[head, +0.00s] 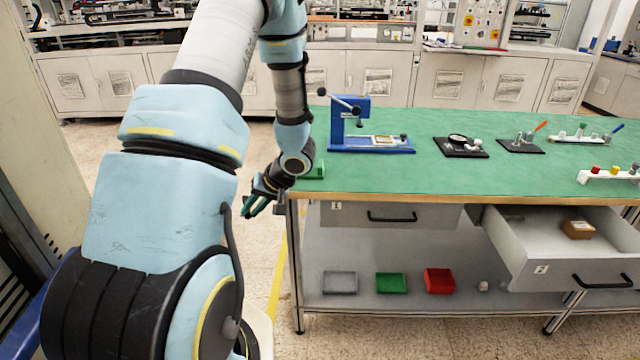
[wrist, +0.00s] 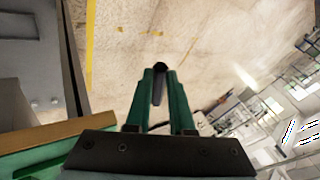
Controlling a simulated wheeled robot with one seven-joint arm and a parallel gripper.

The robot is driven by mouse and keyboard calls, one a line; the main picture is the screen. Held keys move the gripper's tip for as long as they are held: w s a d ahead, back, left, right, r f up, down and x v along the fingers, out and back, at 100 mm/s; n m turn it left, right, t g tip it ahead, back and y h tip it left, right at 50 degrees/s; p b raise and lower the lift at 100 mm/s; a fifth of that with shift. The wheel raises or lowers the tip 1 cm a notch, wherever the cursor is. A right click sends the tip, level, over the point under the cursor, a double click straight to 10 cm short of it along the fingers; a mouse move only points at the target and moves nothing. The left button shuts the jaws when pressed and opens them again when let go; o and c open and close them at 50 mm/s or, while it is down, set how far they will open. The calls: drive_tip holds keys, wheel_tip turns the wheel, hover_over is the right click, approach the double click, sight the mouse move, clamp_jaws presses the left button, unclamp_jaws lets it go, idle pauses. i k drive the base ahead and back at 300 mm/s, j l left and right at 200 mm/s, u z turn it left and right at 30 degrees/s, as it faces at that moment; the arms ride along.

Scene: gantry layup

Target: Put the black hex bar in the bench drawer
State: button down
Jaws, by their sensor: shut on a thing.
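My gripper (head: 254,206) has green fingers and hangs just left of the bench's left end, near tabletop height. In the wrist view its fingers (wrist: 160,75) are shut on the black hex bar (wrist: 161,95), which shows as a dark rod between them over the floor. The bar cannot be made out in the head view. The bench has two grey drawers. The right drawer (head: 540,265), marked 2, is pulled open with a small brown box (head: 578,229) inside. The left drawer (head: 345,216), marked 1, looks shut.
The green benchtop (head: 400,175) carries a blue press (head: 350,125), black fixtures (head: 460,146) and white racks (head: 608,176). Grey, green and red bins (head: 439,281) stand on the lower shelf. The floor left of the bench is clear.

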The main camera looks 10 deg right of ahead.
sight(535, 249)
drive_tip(key=z, duration=1.15)
drive_tip(key=i+j+z, duration=0.15)
drive_tip(key=z, duration=0.2)
drive_tip(key=i+j+z, duration=0.15)
drive_tip(key=j+z, duration=0.2)
